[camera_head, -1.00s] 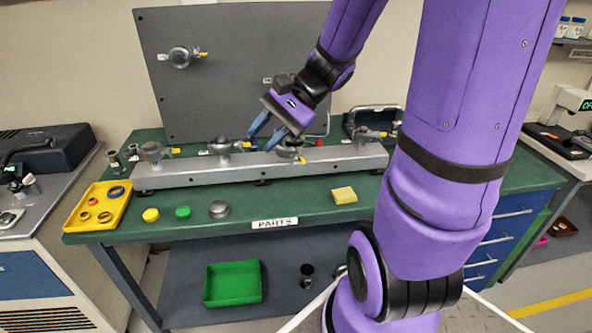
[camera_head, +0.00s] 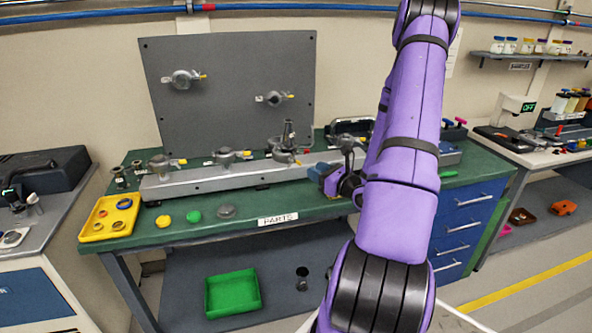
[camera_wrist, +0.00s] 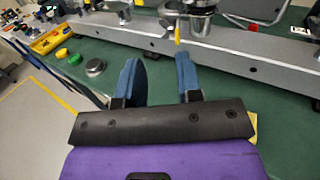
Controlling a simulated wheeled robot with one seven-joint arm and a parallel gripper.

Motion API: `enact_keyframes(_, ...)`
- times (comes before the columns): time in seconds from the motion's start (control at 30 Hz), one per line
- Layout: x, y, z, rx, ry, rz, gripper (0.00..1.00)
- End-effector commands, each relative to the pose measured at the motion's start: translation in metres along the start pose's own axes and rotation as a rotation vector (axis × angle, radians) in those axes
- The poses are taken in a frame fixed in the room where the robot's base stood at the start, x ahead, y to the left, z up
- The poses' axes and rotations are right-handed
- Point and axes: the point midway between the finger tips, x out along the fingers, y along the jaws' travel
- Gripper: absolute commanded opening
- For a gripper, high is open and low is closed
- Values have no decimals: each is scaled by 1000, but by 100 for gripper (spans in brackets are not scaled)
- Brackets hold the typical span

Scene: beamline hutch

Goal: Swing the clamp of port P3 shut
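A grey rail (camera_head: 215,181) on the green bench carries a row of round clamped ports. The third port from the left (camera_head: 285,155) has a tall dark fitting standing on it; I take it as P3, but its label is not readable. In the wrist view a port (camera_wrist: 200,22) shows at the top edge, with a yellow-tipped clamp lever (camera_wrist: 177,32) sticking out toward me. My gripper (camera_wrist: 157,60) is open and empty, its blue fingers apart in front of the rail, short of the lever. In the head view my gripper (camera_head: 317,172) is partly hidden by my arm.
Two other ports, one left (camera_head: 159,165) and one in the middle (camera_head: 228,157), stand on the rail. A yellow tray (camera_head: 92,229) with rings lies at the bench's left. Yellow, green and grey caps lie in front of the rail. A grey panel (camera_head: 230,75) rises behind.

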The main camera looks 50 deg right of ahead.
Motion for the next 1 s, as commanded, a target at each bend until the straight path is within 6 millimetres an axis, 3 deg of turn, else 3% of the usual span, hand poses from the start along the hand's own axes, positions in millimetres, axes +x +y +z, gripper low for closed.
enact_keyframes(0.1, -10, -15, -14, 33, 5, -78, 33)
enact_keyframes(0.27, -7, -20, -18, 42, 6, -104, 33)
enact_keyframes(0.8, 76, -28, -18, 40, 5, -99, 33)
enact_keyframes(1.0, 92, -29, -19, 41, 6, -100, 33)
